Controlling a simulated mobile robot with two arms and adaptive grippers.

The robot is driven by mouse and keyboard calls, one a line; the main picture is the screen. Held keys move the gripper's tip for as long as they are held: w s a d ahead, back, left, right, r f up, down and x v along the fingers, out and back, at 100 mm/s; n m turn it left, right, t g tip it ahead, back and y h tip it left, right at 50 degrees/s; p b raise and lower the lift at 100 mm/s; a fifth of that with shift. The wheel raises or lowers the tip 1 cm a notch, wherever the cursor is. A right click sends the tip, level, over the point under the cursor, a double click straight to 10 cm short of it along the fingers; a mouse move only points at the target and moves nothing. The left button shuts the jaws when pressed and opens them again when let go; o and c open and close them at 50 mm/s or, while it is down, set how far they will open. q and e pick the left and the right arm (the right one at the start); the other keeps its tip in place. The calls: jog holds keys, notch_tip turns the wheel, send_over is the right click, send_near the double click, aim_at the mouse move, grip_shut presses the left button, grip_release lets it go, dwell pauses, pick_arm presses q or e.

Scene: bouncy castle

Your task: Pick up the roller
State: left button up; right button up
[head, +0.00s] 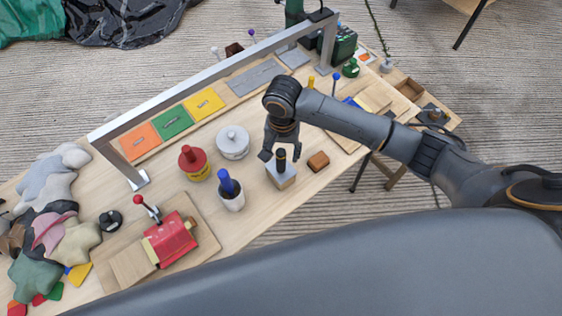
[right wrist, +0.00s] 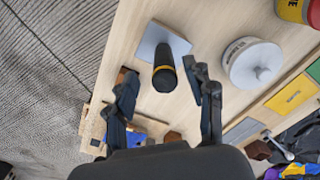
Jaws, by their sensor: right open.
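A black-handled tool (head: 281,158) with a yellow-orange band stands upright on a pale grey block (head: 281,178) near the front edge of the table; I take it to be the roller, but its working end cannot be made out. My right gripper (head: 281,152) is open just above it, its fingers to either side of the handle. In the right wrist view the black handle (right wrist: 164,72) rises from the square grey plate (right wrist: 161,34), between the open fingers of the right gripper (right wrist: 163,78). No grip on it shows. My left gripper is not in view.
A brown block (head: 318,161) lies right of the handle. A white cup with a blue handle (head: 229,190), a white lidded pot (head: 232,142) and a red-yellow tin (head: 194,163) stand to the left. A grey metal frame (head: 215,72) spans the table behind.

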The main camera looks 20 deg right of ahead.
aim_at(281, 162)
jog(key=shift+w+a+f+p, duration=0.1)
jog(key=shift+f+p, duration=0.1)
jog(key=shift+f, duration=0.8)
jog(key=shift+w+d+f+p, duration=0.1)
jog(key=shift+f+p, duration=0.15)
jog(key=shift+f, duration=0.8)
jog(key=shift+w+a+f+p, duration=0.1)
jog(key=shift+f+p, duration=0.1)
jog(key=shift+f, duration=0.8)
jog(key=shift+c, duration=0.2)
grip_shut()
